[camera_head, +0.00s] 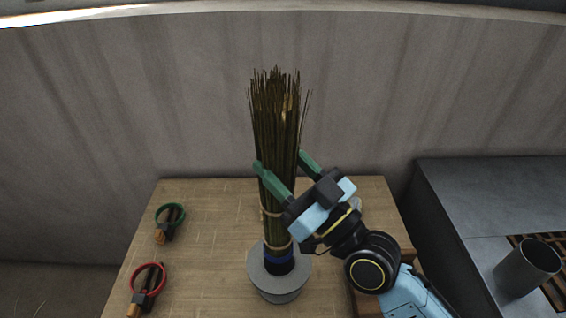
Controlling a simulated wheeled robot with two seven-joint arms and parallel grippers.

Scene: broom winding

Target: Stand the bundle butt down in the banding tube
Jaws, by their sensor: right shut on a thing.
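The bundle (276,125) of thin brown-green twigs stands nearly upright in the middle of the head view, loose tips up. Tan bands wrap its lower part. Its lower end is at the mouth of the grey banding tube (278,287), where a dark blue ring shows; how deep the butt sits is hidden. My right gripper (283,165) comes from the right, with its green fingers shut around the bundle at about mid-height. My left gripper is not in view.
On the wooden table (215,215) lie a green ring tool (170,217) and a red ring tool (148,280) at the left. A dark grey counter (480,205) at the right holds a metal cup (525,268) by a grate. A wall stands behind.

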